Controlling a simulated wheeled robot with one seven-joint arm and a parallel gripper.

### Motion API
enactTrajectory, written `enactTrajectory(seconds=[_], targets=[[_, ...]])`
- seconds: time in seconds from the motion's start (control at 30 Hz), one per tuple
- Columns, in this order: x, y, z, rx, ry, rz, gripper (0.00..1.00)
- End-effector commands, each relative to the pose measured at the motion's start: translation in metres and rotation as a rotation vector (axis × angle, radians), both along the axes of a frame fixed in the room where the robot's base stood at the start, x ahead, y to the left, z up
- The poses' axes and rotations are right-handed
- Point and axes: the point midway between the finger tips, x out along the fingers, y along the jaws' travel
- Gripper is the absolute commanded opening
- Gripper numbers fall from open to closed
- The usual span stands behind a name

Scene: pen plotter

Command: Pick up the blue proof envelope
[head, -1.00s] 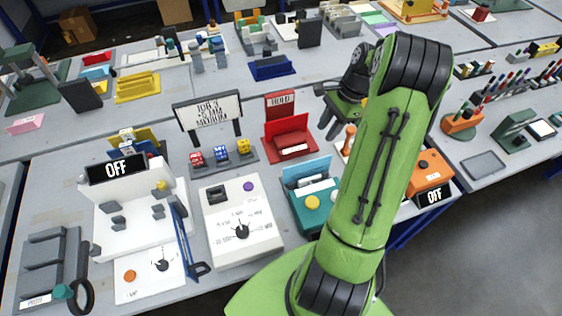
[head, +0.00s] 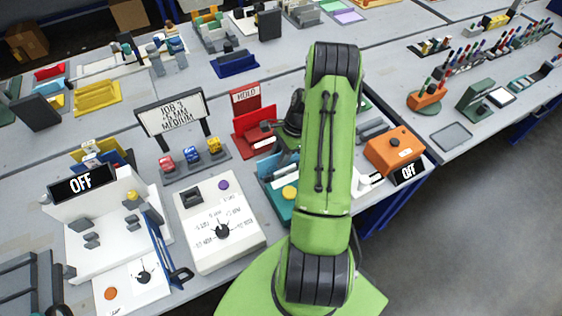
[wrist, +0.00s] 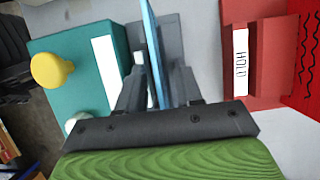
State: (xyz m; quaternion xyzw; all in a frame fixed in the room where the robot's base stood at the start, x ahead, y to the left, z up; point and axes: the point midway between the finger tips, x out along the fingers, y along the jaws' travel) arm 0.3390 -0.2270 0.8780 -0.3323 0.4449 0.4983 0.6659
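A thin blue upright sheet (wrist: 153,55), which looks like the blue proof envelope, shows edge-on in the wrist view. My gripper (wrist: 158,70) has one dark finger on each side of it, close to its faces; I cannot tell whether they touch it. The sheet stands beside the teal station (wrist: 70,70), which has a yellow knob (wrist: 50,70) and a white strip. In the head view the teal station (head: 270,170) is partly hidden behind my green arm, and my fingertips are hidden there too.
The red HOLD tray (wrist: 270,60) stands close to the right of my gripper in the wrist view. In the head view, a white dial panel (head: 220,225) is left of the teal station and an orange box (head: 395,150) with an OFF display is right.

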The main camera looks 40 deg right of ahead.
Motion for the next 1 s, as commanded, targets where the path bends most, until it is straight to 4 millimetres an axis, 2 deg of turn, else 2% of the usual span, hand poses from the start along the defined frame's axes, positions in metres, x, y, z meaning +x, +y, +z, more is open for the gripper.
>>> enactTrajectory(seconds=[0.1,0.57,0.8,1.0], targets=[[0.0006,0.0024,-0.0063,-0.001,0.001,0.000,0.35],[0.0007,0.0019,-0.0086,-0.001,0.000,0.001,0.35],[0.0005,0.0020,-0.0079,-0.001,0.000,0.000,0.00],[0.0005,0.0020,-0.0079,-0.001,0.000,0.000,0.00]])
